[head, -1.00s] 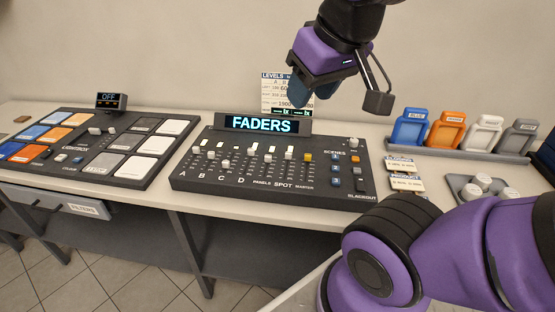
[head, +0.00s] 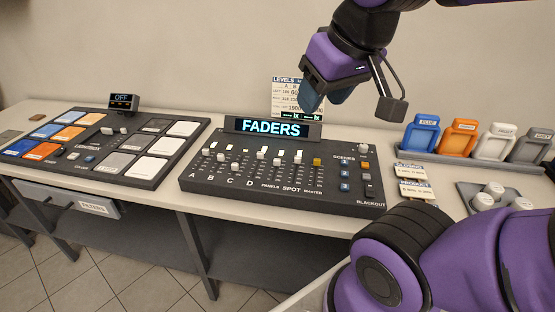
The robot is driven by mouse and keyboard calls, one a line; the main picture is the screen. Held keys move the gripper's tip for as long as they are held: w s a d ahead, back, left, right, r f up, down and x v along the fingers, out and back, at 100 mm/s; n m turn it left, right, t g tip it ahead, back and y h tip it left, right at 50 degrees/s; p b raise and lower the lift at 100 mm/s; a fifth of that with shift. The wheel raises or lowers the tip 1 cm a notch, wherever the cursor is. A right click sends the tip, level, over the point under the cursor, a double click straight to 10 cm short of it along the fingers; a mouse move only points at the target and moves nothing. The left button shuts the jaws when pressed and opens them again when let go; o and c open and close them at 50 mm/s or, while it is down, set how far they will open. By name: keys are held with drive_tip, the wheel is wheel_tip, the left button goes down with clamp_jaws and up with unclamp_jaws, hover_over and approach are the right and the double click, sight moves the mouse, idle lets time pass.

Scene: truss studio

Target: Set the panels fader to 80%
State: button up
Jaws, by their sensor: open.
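The fader desk (head: 222,188) is a dark sloped console on the counter, with a lit "FADERS" display (head: 272,127) at its back. The panels fader (head: 277,160) has a white cap above the PANELS label, in the upper part of its slot; its exact level is too small to read. The spot fader (head: 298,156) and the yellow master fader (head: 317,161) stand to its right. The D fader (head: 262,152) is to its left, set higher. My gripper (head: 328,98) is open and empty, pointing down above the back right of the desk, apart from it.
A levels card (head: 287,98) stands behind the display, partly hidden by my gripper. A pad console (head: 118,167) with an "OFF" display is on the left. Coloured holders (head: 458,136) and small cards (head: 413,181) are on the right. My arm covers the lower right.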

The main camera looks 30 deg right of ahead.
drive_tip(key=w+d+f+m+g, duration=0.1)
drive_tip(key=w+d+f+m, duration=0.1)
drive_tip(key=w, duration=0.8)
drive_tip(key=m+g, duration=0.4)
drive_tip(key=m, duration=0.3)
hover_over(277, 159)
wheel_tip(277, 159, down, 24)
drive_tip(key=r, duration=0.1)
wheel_tip(277, 159, down, 12)
drive_tip(key=shift+s+r, duration=0.1)
drive_tip(key=shift+r, duration=0.05)
